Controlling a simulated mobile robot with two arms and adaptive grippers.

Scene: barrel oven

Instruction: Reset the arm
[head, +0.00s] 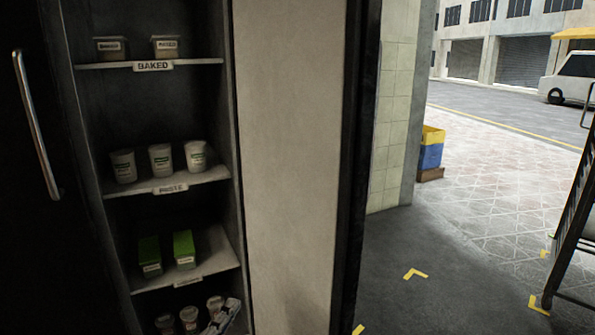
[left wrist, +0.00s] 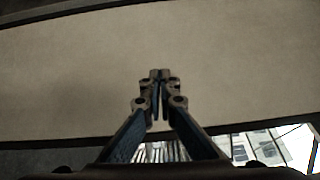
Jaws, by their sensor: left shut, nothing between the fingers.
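My left gripper (head: 228,312) shows at the bottom of the head view, in front of the lowest visible shelf of the cabinet. In the left wrist view my left gripper (left wrist: 160,75) has its fingertips together and nothing between them. A plain beige surface fills most of that view beyond the fingertips. Whether the fingers touch it, I cannot tell. My right gripper is in neither view.
The shelf labelled BAKED (head: 205,62) holds two small tubs. White cups (head: 160,160) and green boxes (head: 184,248) stand on lower shelves, with jars (head: 189,318) below. A pale panel (head: 290,160) stands right of the shelves. Open pavement (head: 480,180) lies further right.

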